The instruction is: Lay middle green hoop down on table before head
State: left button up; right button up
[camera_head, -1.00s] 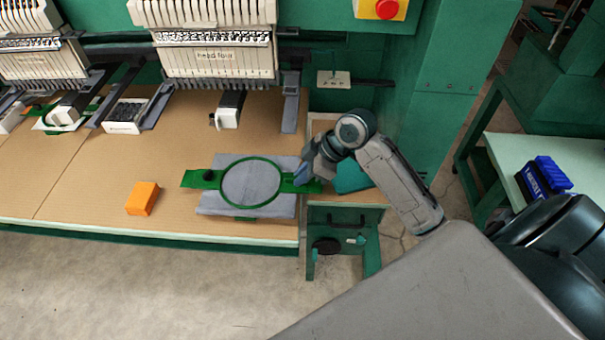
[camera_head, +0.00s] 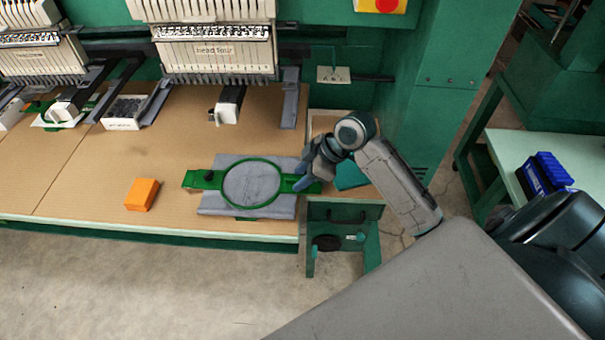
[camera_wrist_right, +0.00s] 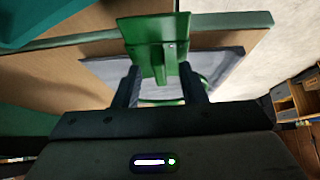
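The green hoop (camera_head: 225,191), with grey fabric stretched in its round ring, lies flat on the table (camera_head: 110,165) before the head marked "head four" (camera_head: 213,52). Its flat arms reach left and right, and grey cloth shows under the ring. My right gripper (camera_head: 304,184) is at the hoop's right arm. In the right wrist view, my right gripper's fingers (camera_wrist_right: 163,85) stand either side of the hoop's green bracket (camera_wrist_right: 148,31). A gap shows beside the left finger, so it looks open around the bracket. Contact on the other side is unclear. My left gripper is out of view.
An orange block (camera_head: 142,194) sits left of the hoop near the front edge. A white box (camera_head: 124,112) and machine arms stand behind. A teal item (camera_head: 350,175) lies close to the right gripper. The table between block and machines is mostly clear.

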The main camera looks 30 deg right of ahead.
jog(key=shift+d+r, duration=0.1)
jog(key=b+v, duration=0.1)
jog(key=v, duration=0.9)
jog(key=shift+r, duration=0.2)
jog(key=shift+s+d, duration=0.2)
jog(key=shift+d, duration=0.05)
